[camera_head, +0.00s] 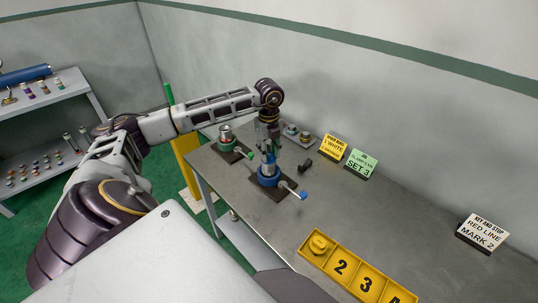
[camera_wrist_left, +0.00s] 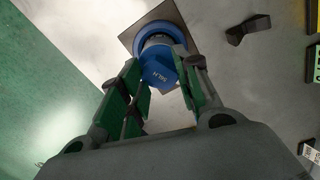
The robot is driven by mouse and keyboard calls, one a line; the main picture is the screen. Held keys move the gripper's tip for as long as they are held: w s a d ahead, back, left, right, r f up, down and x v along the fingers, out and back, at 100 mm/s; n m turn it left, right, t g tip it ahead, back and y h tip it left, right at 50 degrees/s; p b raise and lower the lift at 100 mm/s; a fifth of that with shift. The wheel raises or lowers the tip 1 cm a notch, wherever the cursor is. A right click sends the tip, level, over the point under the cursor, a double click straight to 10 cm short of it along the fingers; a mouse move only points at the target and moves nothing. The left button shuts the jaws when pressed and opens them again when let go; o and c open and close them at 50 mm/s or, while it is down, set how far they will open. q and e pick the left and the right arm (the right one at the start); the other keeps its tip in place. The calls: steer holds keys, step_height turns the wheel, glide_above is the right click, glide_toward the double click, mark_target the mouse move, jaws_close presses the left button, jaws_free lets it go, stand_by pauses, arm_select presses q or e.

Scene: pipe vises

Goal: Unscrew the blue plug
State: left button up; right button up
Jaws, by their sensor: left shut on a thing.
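The blue plug (camera_wrist_left: 158,72) is a blue hex head with small white lettering, seated in a round blue vise (camera_wrist_left: 153,33) on a dark square plate. In the head view the same blue vise (camera_head: 268,180) stands on the table, with a blue-tipped handle sticking out to the right. My left gripper (camera_head: 268,158) points straight down over it. In the wrist view the green-padded fingers of my left gripper (camera_wrist_left: 163,78) sit on either side of the plug, shut on it. The fingers mostly hide the plug in the head view. My right gripper is not in view.
A green-handled vise (camera_head: 226,143) stands behind left. A dark block (camera_head: 305,165) lies right of the blue vise. Yellow (camera_head: 331,147), green (camera_head: 361,164) and white (camera_head: 483,232) signs stand along the back. A yellow numbered tray (camera_head: 341,265) is in front. The table between is clear.

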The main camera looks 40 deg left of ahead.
arm_select(q)
steer(key=shift+m, duration=1.9)
steer(key=shift+m+b, duration=0.45)
steer(key=shift+m, duration=0.95)
steer(key=shift+m+b, duration=0.4)
steer(key=shift+m, duration=2.4)
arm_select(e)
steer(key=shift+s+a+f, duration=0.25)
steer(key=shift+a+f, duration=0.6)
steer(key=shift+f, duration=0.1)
